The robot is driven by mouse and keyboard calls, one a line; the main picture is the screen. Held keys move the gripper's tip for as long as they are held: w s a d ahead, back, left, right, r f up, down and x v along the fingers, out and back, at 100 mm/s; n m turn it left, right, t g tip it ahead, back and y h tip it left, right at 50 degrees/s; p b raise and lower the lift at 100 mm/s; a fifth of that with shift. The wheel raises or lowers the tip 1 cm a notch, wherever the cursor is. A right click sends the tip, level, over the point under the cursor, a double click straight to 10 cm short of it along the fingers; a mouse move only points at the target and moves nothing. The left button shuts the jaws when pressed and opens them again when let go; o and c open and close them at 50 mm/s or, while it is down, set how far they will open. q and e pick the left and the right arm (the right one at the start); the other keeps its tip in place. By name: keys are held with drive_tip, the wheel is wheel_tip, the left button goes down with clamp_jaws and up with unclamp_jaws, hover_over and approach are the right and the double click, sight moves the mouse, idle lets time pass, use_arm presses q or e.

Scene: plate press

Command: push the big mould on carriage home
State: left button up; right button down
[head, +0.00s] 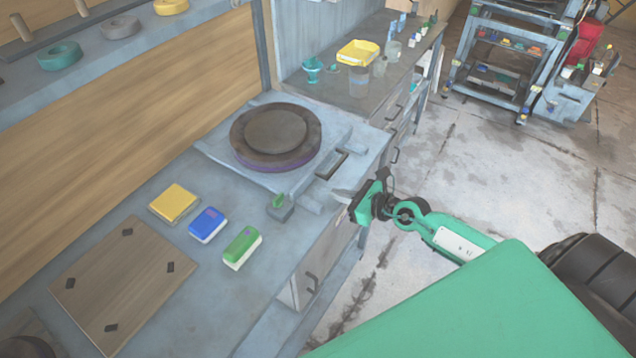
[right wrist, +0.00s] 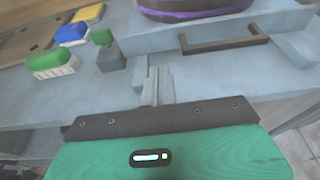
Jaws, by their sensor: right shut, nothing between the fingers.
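The big mould (head: 275,134) is a round dark brown disc with a purple lower edge. It lies flat on the grey carriage (head: 219,152) at the bench's corner; its lower part also shows at the top of the right wrist view (right wrist: 195,12). A dark bar handle (head: 331,166) is on the carriage's front side, and it shows in the right wrist view (right wrist: 225,44). My right gripper (head: 340,192) is shut and empty at the bench's front edge, just in front of the handle and apart from it. My left gripper is not in view.
A green-knobbed grey block (head: 281,211) stands left of the gripper. Green (head: 242,248), blue (head: 207,224) and yellow (head: 174,203) blocks lie farther left beside a wooden board (head: 122,285). A back counter holds a yellow tray (head: 358,53) and cups.

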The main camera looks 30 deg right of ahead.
sight(283, 169)
drive_tip(key=x, duration=0.1)
drive_tip(key=p+x, duration=0.1)
drive_tip(key=x, duration=0.1)
drive_tip(key=r+x, duration=0.1)
drive_tip(key=x, duration=0.1)
drive_tip(key=shift+w, duration=0.1)
drive_tip(key=shift+p+x, duration=0.3)
drive_tip(key=shift+x, duration=0.55)
drive_tip(key=w+a, duration=0.1)
drive_tip(key=w, duration=0.1)
drive_tip(key=w+a+p, duration=0.1)
drive_tip(key=w+a, duration=0.2)
drive_tip(key=w, duration=0.2)
drive_tip(key=shift+w+a+r, duration=0.1)
drive_tip(key=shift+w+a, duration=0.05)
drive_tip(key=shift+a, duration=0.05)
drive_tip(key=shift+r, duration=0.2)
